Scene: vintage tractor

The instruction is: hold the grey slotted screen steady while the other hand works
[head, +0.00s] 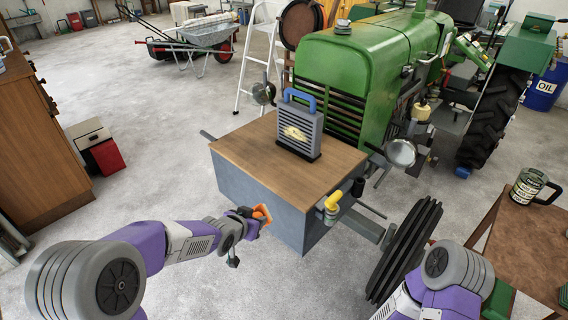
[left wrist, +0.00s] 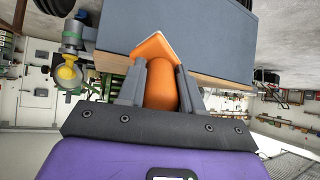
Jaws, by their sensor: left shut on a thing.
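The grey slotted screen (head: 298,130) stands upright on the brown top of a grey box in the head view. It has a blue handle on top, a pale yellow patch on its slotted face and a dark base. My left gripper (head: 256,216) is in front of the box, lower and nearer than the screen and apart from it. It is shut on an orange thing (left wrist: 162,95) with a rounded body and a flat end, which lies between the fingers in the left wrist view. The screen is not seen in that view. My right gripper is out of view; only part of its arm shows.
The box (head: 250,193) with its wooden top (head: 250,150) sits before the green tractor (head: 362,70). A yellow fitting (head: 332,201) and a dark ribbed disc (head: 405,250) are to its right. A wooden table (head: 525,240) with a mug (head: 528,186) stands at right.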

